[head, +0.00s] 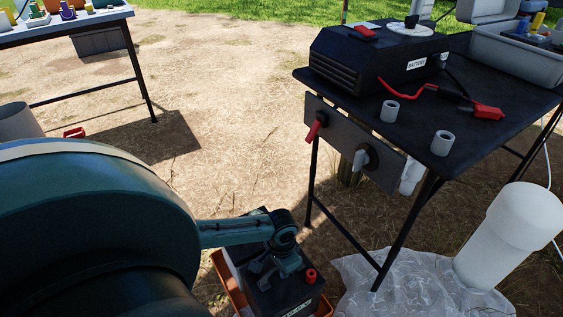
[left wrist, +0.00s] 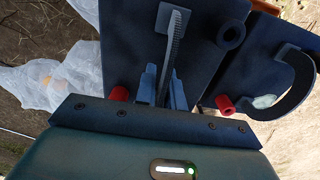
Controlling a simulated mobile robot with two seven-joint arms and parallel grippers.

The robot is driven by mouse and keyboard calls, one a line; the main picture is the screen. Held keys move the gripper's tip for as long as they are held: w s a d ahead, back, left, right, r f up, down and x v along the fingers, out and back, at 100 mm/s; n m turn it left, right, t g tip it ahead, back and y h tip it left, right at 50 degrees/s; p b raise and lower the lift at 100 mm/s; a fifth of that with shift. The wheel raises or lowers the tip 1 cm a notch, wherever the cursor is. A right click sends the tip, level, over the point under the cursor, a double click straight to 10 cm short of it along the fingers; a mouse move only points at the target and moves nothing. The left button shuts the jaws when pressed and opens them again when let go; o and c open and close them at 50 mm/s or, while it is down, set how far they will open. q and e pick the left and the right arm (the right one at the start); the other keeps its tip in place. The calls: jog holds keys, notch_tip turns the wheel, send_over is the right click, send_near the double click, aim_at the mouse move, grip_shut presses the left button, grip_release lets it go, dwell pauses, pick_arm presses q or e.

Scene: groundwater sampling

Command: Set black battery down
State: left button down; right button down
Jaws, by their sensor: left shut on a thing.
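The black battery (head: 285,295) is a dark box with a red terminal and a pale label, low in the head view. In the left wrist view the battery (left wrist: 125,50) fills the middle, with its strap handle rising toward me. My left gripper (head: 282,262) is over the battery's top; in the left wrist view the left gripper (left wrist: 163,85) is shut on the strap handle. A second dark box (left wrist: 260,65) with an arched black handle and red terminal is close beside it. My arm hides part of the battery's top, and its underside is hidden. My right gripper is not in view.
An orange crate (head: 232,285) shows around the battery. A black table (head: 440,95) at right carries a case labelled BATTERY (head: 375,55), red clamps and grey rings. A plastic sheet (head: 365,290) and white cylinder (head: 508,235) are at lower right. Bare ground is free in the middle.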

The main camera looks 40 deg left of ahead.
pick_arm(q)
jog(key=f+b, duration=0.1)
jog(key=f, duration=0.1)
jog(key=shift+w+f+b, duration=0.3)
jog(key=shift+b, duration=0.05)
jog(key=shift+f, duration=0.15)
jog(key=c, duration=1.9)
grip_release()
jog(key=shift+s+f, duration=0.2)
jog(key=shift+s, duration=0.1)
jog(key=o, duration=0.4)
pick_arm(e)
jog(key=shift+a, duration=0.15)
